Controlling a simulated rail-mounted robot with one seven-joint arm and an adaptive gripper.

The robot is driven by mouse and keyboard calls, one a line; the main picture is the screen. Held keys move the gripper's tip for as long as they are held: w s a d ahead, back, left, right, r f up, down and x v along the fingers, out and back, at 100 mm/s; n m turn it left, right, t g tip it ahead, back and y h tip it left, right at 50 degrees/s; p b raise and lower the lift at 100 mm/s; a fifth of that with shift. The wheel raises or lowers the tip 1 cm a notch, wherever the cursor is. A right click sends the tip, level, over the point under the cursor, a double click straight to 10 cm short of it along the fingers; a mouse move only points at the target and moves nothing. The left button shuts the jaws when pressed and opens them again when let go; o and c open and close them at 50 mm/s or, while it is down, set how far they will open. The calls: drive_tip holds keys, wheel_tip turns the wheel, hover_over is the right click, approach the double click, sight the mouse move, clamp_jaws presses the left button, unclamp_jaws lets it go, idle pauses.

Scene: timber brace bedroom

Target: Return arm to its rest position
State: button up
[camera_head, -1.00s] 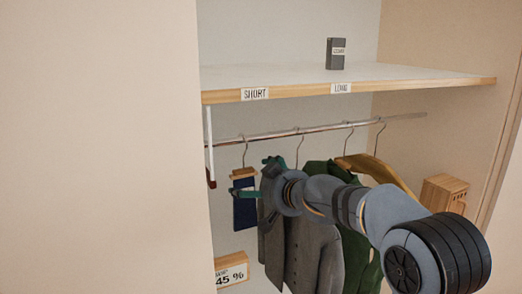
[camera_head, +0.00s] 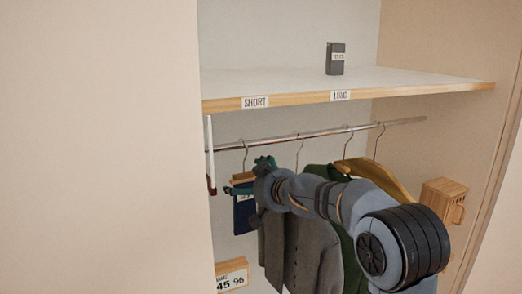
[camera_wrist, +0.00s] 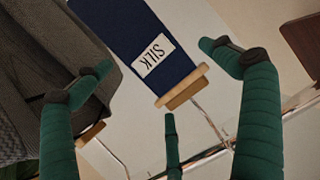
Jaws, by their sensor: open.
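My gripper (camera_head: 250,188) is at the clothes rail, in front of the left hanging items. In the wrist view its green fingers (camera_wrist: 160,75) are spread wide with nothing between the tips. A dark blue silk piece (camera_head: 243,215) hangs at the left on a wooden clip hanger; its SILK label also shows in the wrist view (camera_wrist: 155,58), beyond the fingers. A grey jacket (camera_head: 300,250) hangs just right of it, close to one finger in the wrist view (camera_wrist: 60,75). My arm covers part of the jacket and the green garment.
The metal rail (camera_head: 320,131) runs under a shelf (camera_head: 300,85) labelled SHORT and LONG. A dark box (camera_head: 335,58) stands on the shelf.

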drive_tip(key=shift+w+a+f+b, duration=0.1)
drive_tip(key=shift+w+f+b, duration=0.15)
drive_tip(key=shift+f, duration=0.25)
drive_tip(key=f+v, duration=0.1)
drive_tip(key=v, duration=1)
drive_tip(key=x, duration=1)
drive_tip(key=shift+r+b, duration=0.1)
drive_tip(key=shift+b, duration=0.25)
drive_tip(key=shift+w+a+r+p, duration=0.25)
drive_tip(key=shift+w+r+p, duration=0.25)
drive_tip(key=shift+r+p, duration=0.15)
drive_tip(key=shift+s+d+r+p, duration=0.1)
drive_tip(key=shift+s+r+p, duration=0.05)
drive_tip(key=shift+r+p, duration=0.2)
drive_tip(key=s+d+b, duration=0.1)
drive_tip(key=s+d, duration=0.3)
drive_tip(key=s, duration=0.5)
drive_tip(key=s+d+b, duration=0.1)
drive_tip(key=s+d, duration=0.3)
drive_tip(key=s, duration=0.5)
drive_tip(key=shift+s+d+f+b, duration=0.2)
drive_tip(key=shift+b, duration=0.2)
